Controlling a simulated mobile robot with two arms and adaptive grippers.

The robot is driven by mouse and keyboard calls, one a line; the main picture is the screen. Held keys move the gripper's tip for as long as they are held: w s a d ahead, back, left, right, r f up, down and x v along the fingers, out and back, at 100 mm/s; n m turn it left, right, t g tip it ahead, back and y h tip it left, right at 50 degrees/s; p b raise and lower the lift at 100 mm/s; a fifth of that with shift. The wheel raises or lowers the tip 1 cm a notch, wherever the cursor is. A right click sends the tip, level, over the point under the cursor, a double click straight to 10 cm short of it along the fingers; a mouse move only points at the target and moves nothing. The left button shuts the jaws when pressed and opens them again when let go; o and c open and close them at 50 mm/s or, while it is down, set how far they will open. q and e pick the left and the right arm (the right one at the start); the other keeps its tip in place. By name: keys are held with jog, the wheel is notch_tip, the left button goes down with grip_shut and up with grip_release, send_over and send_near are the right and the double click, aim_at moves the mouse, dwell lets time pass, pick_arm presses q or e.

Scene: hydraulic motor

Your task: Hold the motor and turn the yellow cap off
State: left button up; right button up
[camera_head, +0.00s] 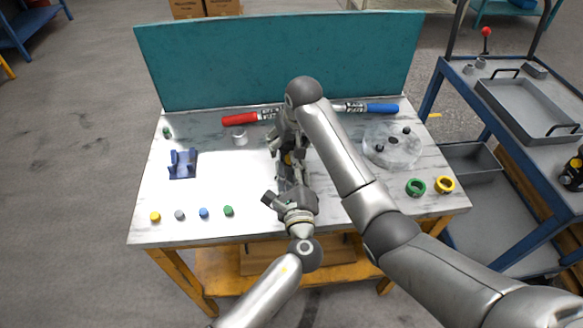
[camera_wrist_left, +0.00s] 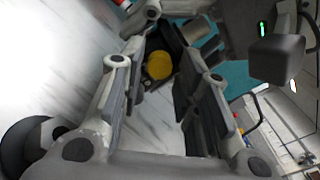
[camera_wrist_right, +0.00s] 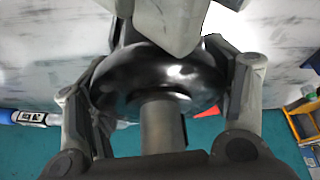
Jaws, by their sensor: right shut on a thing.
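The motor (camera_wrist_right: 165,80) is a dark, glossy round body in the right wrist view. My right gripper (camera_wrist_right: 165,75) is shut on it, with one finger on each side. The yellow cap (camera_wrist_left: 159,66) shows in the left wrist view, at the far end of the space between the left fingers. It also shows as a small yellow patch in the head view (camera_head: 288,159). My left gripper (camera_wrist_left: 162,80) is open around or just short of the cap; contact cannot be told. In the head view the arms hide most of the motor.
A blue cradle (camera_head: 183,164) stands on the table's left. Several small caps (camera_head: 204,212) line the front edge. Green (camera_head: 416,187) and yellow (camera_head: 445,185) rings and a clear disc (camera_head: 392,146) lie right. A red-handled tool (camera_head: 240,119) and teal panel (camera_head: 280,62) are behind.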

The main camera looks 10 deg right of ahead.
pick_arm(q)
jog(key=m, duration=0.4)
jog(key=shift+m, duration=0.4)
jog(key=m, duration=0.5)
jog(key=shift+m, duration=0.3)
grip_shut()
jog(key=n, duration=0.5)
jog(key=shift+n, duration=0.5)
